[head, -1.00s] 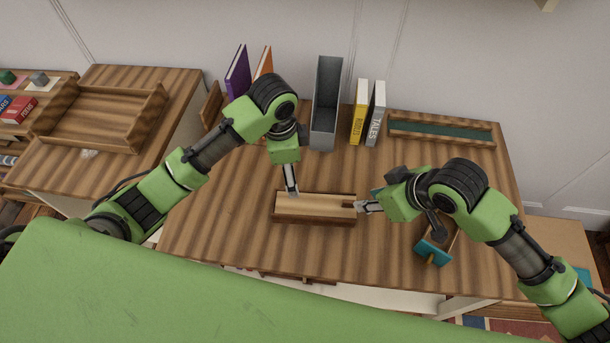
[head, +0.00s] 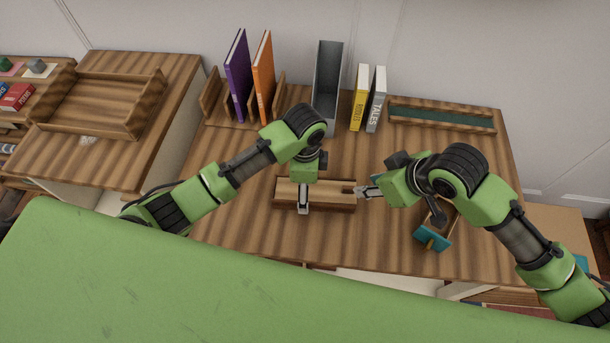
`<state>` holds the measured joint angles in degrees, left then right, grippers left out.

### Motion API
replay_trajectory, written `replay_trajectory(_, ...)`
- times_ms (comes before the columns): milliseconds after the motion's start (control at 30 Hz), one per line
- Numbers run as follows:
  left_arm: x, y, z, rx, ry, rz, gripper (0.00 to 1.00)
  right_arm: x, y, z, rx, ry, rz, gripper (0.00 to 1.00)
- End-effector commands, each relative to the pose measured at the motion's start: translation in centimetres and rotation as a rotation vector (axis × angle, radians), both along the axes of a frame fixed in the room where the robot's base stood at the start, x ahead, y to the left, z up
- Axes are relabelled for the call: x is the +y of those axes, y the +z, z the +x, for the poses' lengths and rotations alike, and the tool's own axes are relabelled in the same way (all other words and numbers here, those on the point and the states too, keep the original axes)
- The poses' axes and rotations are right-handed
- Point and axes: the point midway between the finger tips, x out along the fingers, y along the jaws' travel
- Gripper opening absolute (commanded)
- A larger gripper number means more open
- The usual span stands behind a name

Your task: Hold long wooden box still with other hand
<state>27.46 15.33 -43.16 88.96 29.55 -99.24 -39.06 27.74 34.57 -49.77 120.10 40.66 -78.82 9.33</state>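The long wooden box (head: 332,200) lies on the plank desk, open side up, its long side running left to right. My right gripper (head: 358,191) is at the box's right end, its fingers at the end wall; whether they are closed on that wall is too small to tell. My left gripper (head: 303,207) points down over the left-middle part of the box, its fingertips at the front long wall. The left wrist hides part of the box's back wall, and the spacing of the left fingers does not show clearly.
A teal-ended wooden piece (head: 432,238) sits right of the box under my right arm. Behind stand a grey file holder (head: 328,85), a purple book (head: 238,78), an orange book (head: 264,78), yellow and grey books, and a green-lined tray (head: 440,122). The desk's front left is clear.

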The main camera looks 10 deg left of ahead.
Motion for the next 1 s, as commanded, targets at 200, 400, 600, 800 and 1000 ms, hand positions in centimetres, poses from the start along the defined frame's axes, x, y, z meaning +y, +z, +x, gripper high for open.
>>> replay_trajectory(200,0.0,-2.0,0.0,0.0,-0.001,0.0,0.75,0.0,0.0,0.0,0.0,0.0,0.0,0.28)
replay_trajectory(400,0.0,-2.2,0.0,0.0,-0.001,0.0,0.75,0.0,0.0,0.0,0.0,0.0,0.0,0.28)
replay_trajectory(600,0.0,-2.2,0.0,0.0,0.0,0.0,0.57,0.0,0.0,0.0,0.0,0.0,0.0,0.28)
replay_trajectory(800,0.0,-2.2,0.0,0.0,0.0,0.0,0.28,0.0,0.0,0.0,0.0,0.0,0.0,0.28)
replay_trajectory(1000,0.0,-2.2,0.0,0.0,0.0,0.0,0.28,0.0,0.0,0.0,0.0,0.0,0.0,0.28)
